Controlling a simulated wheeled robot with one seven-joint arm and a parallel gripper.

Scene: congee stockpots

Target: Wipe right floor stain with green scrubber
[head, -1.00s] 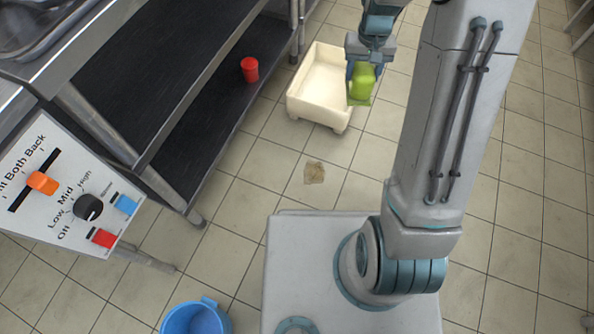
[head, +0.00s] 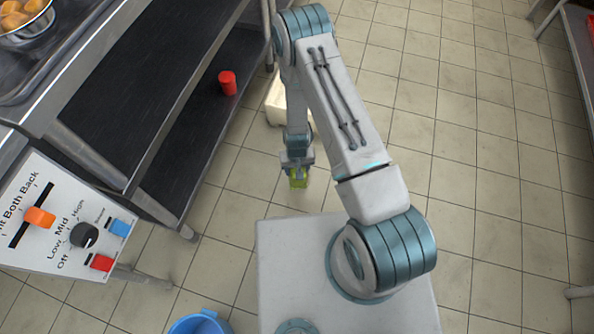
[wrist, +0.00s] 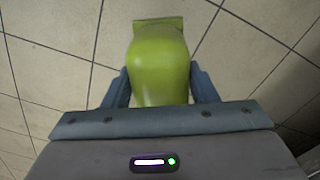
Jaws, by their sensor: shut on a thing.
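My gripper (head: 297,168) points down above the tiled floor just beyond my base and is shut on the green scrubber (head: 299,181). In the wrist view the scrubber (wrist: 158,65) stands between both fingers, with its flat pad edge (wrist: 158,22) at the far end. The scrubber is low near the floor; I cannot tell whether it touches. The brown floor stain does not show in either current view; the scrubber and gripper cover about the place where it was seen earlier.
A cream basin (head: 275,104) stands on the floor behind my arm, partly hidden. A steel counter with dark shelves (head: 185,150) runs along the left, with a red cup (head: 227,83) on its lower shelf. A blue bucket (head: 200,324) is at the bottom.

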